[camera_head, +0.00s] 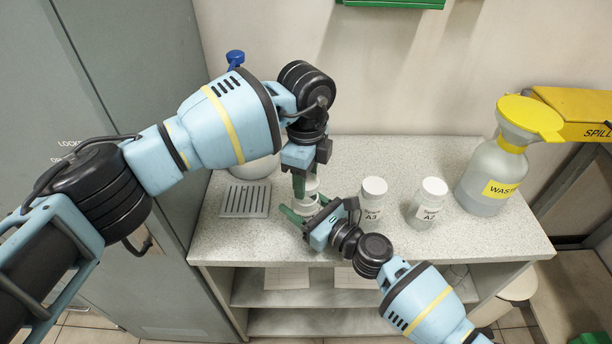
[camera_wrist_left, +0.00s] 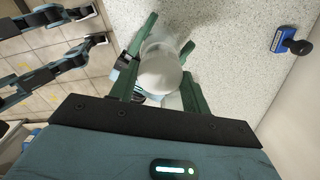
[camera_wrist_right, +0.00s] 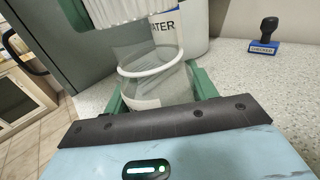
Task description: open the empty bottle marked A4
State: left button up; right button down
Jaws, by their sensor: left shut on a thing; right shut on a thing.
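My right gripper (camera_head: 301,216) is shut around the body of a clear bottle standing on the bench. In the right wrist view the bottle (camera_wrist_right: 153,88) shows a white ring at its top and looks empty. Its marking cannot be read. My left gripper (camera_head: 305,183) is above it, pointing down, shut on a white cap (camera_head: 312,184). The cap's ribbed side (camera_wrist_right: 112,10) shows above the bottle's rim in the right wrist view, apart from it. In the left wrist view the cap (camera_wrist_left: 160,73) sits between the green fingers.
White-capped bottles marked A3 (camera_head: 372,194) and A2 (camera_head: 428,204) stand to the right. A waste bottle (camera_head: 488,180) with a yellow funnel is at the far right. A grey slotted tray (camera_head: 246,200) lies left. A blue stamp (camera_wrist_right: 264,46) and a water container (camera_wrist_right: 195,25) stand behind.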

pick_arm(q)
jog(key=shift+r, duration=2)
pick_arm(e)
jog(key=shift+c, duration=2)
grip_release()
pick_arm(q)
jog(key=shift+r, duration=0.15)
pick_arm(e)
jog(key=shift+s+d, duration=0.35)
jog(key=shift+d, duration=0.05)
pick_arm(q)
jog(key=shift+r, duration=0.15)
pick_arm(e)
jog(key=v, duration=1)
jog(key=shift+f, duration=0.1)
jog(key=shift+s+d, duration=0.35)
